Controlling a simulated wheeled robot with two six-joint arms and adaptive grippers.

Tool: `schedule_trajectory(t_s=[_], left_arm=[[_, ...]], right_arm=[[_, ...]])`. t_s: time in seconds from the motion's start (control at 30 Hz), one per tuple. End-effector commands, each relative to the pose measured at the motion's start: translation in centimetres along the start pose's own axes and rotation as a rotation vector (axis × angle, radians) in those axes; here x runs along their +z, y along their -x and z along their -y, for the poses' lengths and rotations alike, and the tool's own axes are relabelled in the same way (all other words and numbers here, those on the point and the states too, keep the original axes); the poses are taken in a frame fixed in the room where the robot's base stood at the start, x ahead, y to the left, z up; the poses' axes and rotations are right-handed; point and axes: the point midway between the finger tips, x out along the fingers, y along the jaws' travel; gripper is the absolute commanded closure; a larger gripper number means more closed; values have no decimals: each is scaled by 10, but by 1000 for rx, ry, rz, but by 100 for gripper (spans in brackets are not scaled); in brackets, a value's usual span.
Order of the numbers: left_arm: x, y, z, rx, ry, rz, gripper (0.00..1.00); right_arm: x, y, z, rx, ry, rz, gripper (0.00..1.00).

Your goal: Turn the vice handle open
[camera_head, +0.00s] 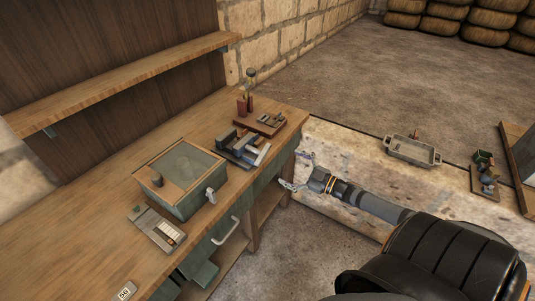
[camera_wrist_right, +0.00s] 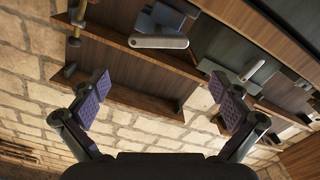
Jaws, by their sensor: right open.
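The dark grey vice (camera_head: 240,147) stands on the wooden workbench near its front right corner. Its pale bar handle (camera_head: 262,155) faces the bench's front edge. In the right wrist view the vice (camera_wrist_right: 165,18) is at the top, with the pale handle (camera_wrist_right: 158,42) across its front. My right gripper (camera_head: 297,170) is just off the bench's front edge, to the right of the handle and apart from it. In its wrist view the gripper (camera_wrist_right: 162,97) has its purple-padded fingers spread wide with nothing between them. My left gripper is not in view.
A glass-topped box (camera_head: 180,174) with a lever on its front stands left of the vice. A wooden tray (camera_head: 259,124) with small parts lies behind the vice. A drawer handle (camera_head: 225,230) juts from the bench front. A stone ledge with a metal tray (camera_head: 412,151) lies to the right.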

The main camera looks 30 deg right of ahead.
Motion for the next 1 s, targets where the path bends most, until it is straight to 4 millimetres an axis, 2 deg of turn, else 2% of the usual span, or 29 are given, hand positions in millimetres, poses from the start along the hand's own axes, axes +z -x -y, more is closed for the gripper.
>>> schedule_trajectory(t_s=[0.1, 0.2, 0.33, 0.5, 0.87, 1.0], left_arm=[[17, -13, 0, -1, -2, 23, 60], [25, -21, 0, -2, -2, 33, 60], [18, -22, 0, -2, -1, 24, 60], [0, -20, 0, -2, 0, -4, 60], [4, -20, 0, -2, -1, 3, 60], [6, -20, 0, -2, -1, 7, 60]], right_arm=[[3, -24, 0, 7, 0, -6, 0], [3, -48, 0, 9, -2, -6, 0], [1, -69, -1, 9, -5, -3, 0], [0, -88, -2, 8, -6, -1, 0], [1, -95, -1, 5, -6, 2, 0], [1, -95, -1, 5, -5, 2, 16]])
